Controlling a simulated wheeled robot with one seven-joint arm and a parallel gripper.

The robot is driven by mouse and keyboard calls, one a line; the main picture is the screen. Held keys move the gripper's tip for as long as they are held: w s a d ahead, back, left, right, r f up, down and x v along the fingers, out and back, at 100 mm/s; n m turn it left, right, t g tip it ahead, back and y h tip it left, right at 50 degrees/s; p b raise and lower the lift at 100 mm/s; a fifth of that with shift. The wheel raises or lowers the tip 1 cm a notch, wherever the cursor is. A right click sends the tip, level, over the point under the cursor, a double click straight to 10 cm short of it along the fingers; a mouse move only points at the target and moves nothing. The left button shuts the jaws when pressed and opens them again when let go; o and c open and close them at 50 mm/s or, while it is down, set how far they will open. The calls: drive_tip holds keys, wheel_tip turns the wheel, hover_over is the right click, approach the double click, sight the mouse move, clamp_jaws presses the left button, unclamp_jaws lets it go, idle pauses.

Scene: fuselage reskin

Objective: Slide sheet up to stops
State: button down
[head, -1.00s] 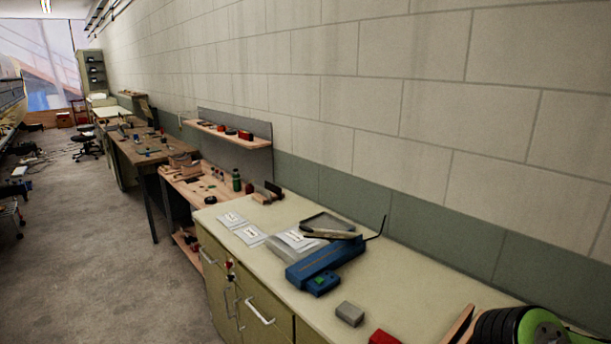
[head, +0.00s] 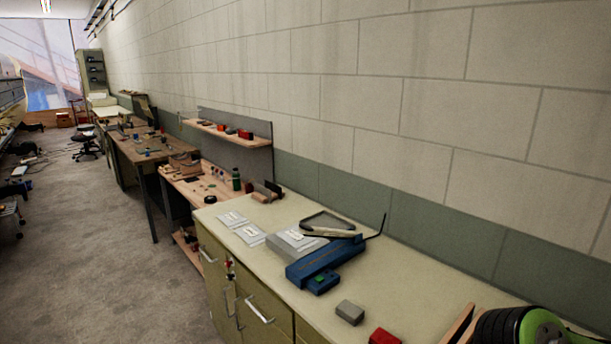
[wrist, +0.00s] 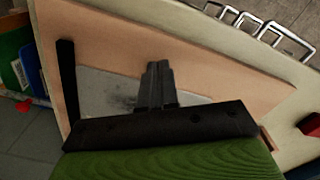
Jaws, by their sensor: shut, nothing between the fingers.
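In the wrist view my gripper (wrist: 155,68) is black, its two fingers together with nothing between them. It is over a flat grey sheet (wrist: 105,90) that lies on a tan board (wrist: 115,38). My gripper's hand hides the sheet's near part, and I cannot tell whether the fingertips touch the sheet. A thin black bar (wrist: 67,80) stands at the sheet's left end; whether it is a stop, and whether the sheet touches it, I cannot tell.
In the head view a cream bench (head: 420,285) runs along the wall. It holds a blue tool (head: 325,260), a grey block (head: 350,312) and a red block (head: 384,337). In the wrist view metal handles (wrist: 245,20) line the upper right and a red object (wrist: 310,125) lies at right.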

drive_tip(key=shift+f+b, duration=0.35)
drive_tip(key=shift+f, duration=0.2)
drive_tip(key=shift+w+d+r, duration=0.1)
drive_tip(key=shift+w+d+p, duration=1.45)
drive_tip(key=shift+w+d, duration=0.7)
drive_tip(key=shift+d, duration=0.3)
drive_tip(key=shift+s+a+r, duration=0.45)
drive_tip(key=shift+s+a, duration=0.25)
drive_tip(key=shift+a, duration=0.1)
wheel_tip(320, 180, up, 7)
drive_tip(key=p, duration=0.4)
drive_tip(key=shift+p, duration=0.3)
